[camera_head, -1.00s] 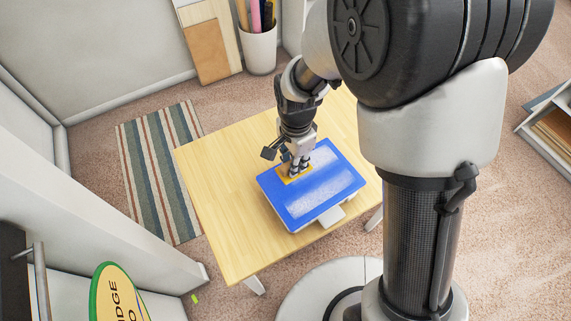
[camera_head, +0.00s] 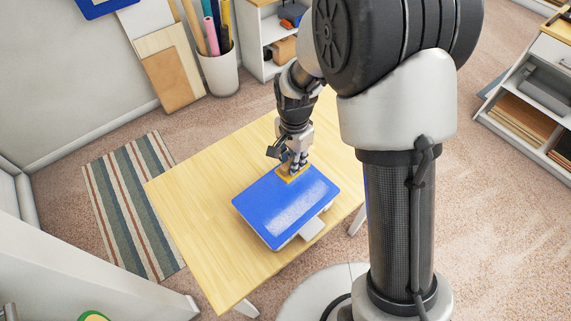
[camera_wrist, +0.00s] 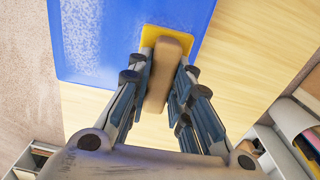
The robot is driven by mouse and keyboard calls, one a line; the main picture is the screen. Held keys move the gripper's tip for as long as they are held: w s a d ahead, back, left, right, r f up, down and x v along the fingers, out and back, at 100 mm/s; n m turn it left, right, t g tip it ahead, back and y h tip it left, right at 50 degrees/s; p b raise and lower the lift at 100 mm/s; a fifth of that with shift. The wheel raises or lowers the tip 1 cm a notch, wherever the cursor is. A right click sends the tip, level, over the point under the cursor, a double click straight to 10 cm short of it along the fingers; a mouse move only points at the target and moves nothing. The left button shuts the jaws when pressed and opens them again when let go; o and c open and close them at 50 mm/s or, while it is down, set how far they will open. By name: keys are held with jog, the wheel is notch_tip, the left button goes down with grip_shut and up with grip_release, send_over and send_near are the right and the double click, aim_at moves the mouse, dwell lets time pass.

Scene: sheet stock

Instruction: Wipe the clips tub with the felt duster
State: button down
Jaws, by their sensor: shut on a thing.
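The clips tub (camera_head: 262,203) is a blue-lidded box on the wooden table, with a pale dusty patch (camera_head: 293,211) on its lid. The patch also shows on the lid in the wrist view (camera_wrist: 82,35). My gripper (camera_head: 293,165) is over the tub's far edge. It is shut on the wooden handle (camera_wrist: 166,72) of the felt duster (camera_head: 287,178). The duster's yellow pad (camera_wrist: 153,32) lies at the lid's edge in the wrist view and seems to touch it. The fingers partly hide the duster in the head view.
The table (camera_head: 190,200) is bare left of the tub. A striped rug (camera_head: 132,205) lies on the floor to the left. A white bin of rolls (camera_head: 219,72), leaning boards (camera_head: 165,70) and shelves (camera_head: 530,90) stand around the table.

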aim_at(286, 195)
jog(key=shift+w+d, duration=0.4)
jog(key=shift+d, duration=0.2)
jog(key=shift+s+a, duration=0.6)
jog(key=shift+s, duration=0.85)
jog(key=shift+s+a, duration=0.55)
jog(key=shift+s, duration=0.85)
jog(key=shift+s+a, duration=0.6)
jog(key=shift+s, duration=0.85)
notch_tip(286, 195, up, 7)
jog(key=p, duration=0.5)
